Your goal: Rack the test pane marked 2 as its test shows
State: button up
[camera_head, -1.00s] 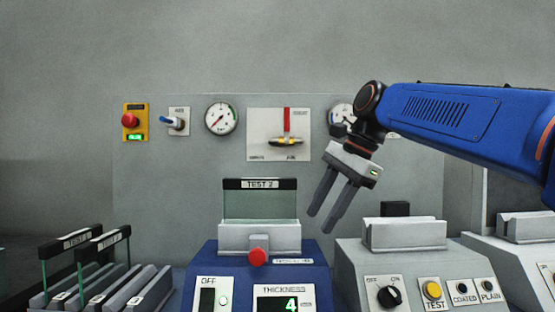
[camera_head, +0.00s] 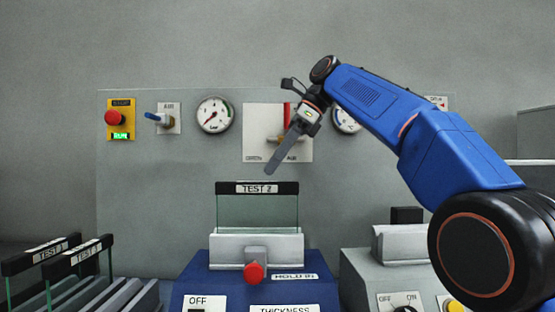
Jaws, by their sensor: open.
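The test pane marked TEST 2 (camera_head: 257,212) is a clear glass pane with a black top bar and a white label. It stands upright in the light grey holder of the blue thickness tester (camera_head: 195,268). The grey rack (camera_head: 125,297) at the lower left holds two other panes, one (camera_head: 40,254) and another (camera_head: 78,258), with black top bars. The thickness display is out of view below.
A grey tester with a knob (camera_head: 405,303) and a yellow button stands right of the blue tester, partly behind my arm. A panel behind carries a red stop button (camera_head: 113,118), a blue-tipped switch (camera_head: 155,117) and a gauge (camera_head: 214,115).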

aim_at(257, 195)
jog(key=shift+x, duration=3.8)
grip_shut()
jog(key=shift+r, duration=0.2)
